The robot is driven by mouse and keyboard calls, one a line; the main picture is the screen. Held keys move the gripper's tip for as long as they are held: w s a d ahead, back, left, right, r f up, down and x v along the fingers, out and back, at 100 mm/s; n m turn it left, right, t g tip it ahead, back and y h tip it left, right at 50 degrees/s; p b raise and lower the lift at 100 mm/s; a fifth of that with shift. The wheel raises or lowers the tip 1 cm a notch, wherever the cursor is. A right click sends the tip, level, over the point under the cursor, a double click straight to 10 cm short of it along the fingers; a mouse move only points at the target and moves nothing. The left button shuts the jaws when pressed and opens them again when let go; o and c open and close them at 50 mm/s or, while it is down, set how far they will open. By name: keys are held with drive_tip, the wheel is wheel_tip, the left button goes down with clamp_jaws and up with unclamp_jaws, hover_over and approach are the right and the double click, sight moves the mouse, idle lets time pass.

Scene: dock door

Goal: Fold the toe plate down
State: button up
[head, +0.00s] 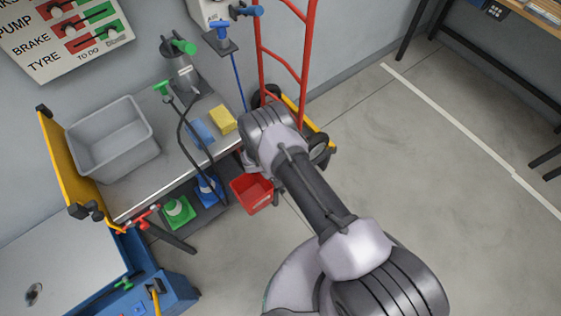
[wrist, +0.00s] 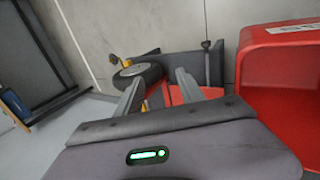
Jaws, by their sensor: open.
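The red hand truck (head: 307,50) stands upright against the wall in the head view, with black wheels (head: 318,150) at its foot. A yellow-edged part (head: 322,132), which looks like the toe plate, shows beside the wheels, partly hidden by my arm. In the wrist view, a dark grey plate (wrist: 202,62) with a black knob stands beyond my fingers, near a wheel (wrist: 138,76) and red frame parts; I cannot tell whether it is the toe plate. My gripper (wrist: 158,80) is open and points at these parts, with no clear contact. The head view hides its fingertips.
A red bin (wrist: 285,75) is close on the right in the wrist view; the head view shows it (head: 252,193) beside the bench. The grey bench (head: 170,165) carries a tub (head: 112,135), a yellow sponge and a blue cloth. The floor at right is clear.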

drive_tip(key=p+v, duration=0.1)
drive_tip(key=v, duration=0.4)
drive_tip(key=shift+a+r, duration=0.1)
drive_tip(key=shift+r, duration=0.1)
drive_tip(key=w+d+r+m, duration=0.1)
drive_tip(key=w+r+m, duration=0.15)
drive_tip(key=r, duration=0.55)
drive_tip(key=w+d+r+m, duration=0.1)
drive_tip(key=w+r, duration=0.2)
drive_tip(key=r, duration=0.6)
drive_tip(key=s+d+r+m+b, duration=0.1)
drive_tip(key=d+r, duration=0.2)
drive_tip(key=r, duration=0.5)
drive_tip(key=s+d+r+m, duration=0.2)
drive_tip(key=r, duration=0.6)
drive_tip(key=s+d+r+m+y, duration=0.35)
drive_tip(key=s+r, duration=0.55)
drive_tip(key=r, duration=0.4)
drive_tip(key=s+r+t+y+b, duration=0.1)
drive_tip(key=s+r, duration=0.2)
drive_tip(key=s, duration=0.5)
drive_tip(key=s+a+r+m+t+y, duration=0.1)
drive_tip(key=s+r, duration=0.3)
drive_tip(key=s, duration=0.4)
drive_tip(key=shift+s+a+m+y+b, duration=0.3)
drive_tip(key=shift+s+y+b, duration=0.1)
drive_tip(key=shift+y, duration=0.25)
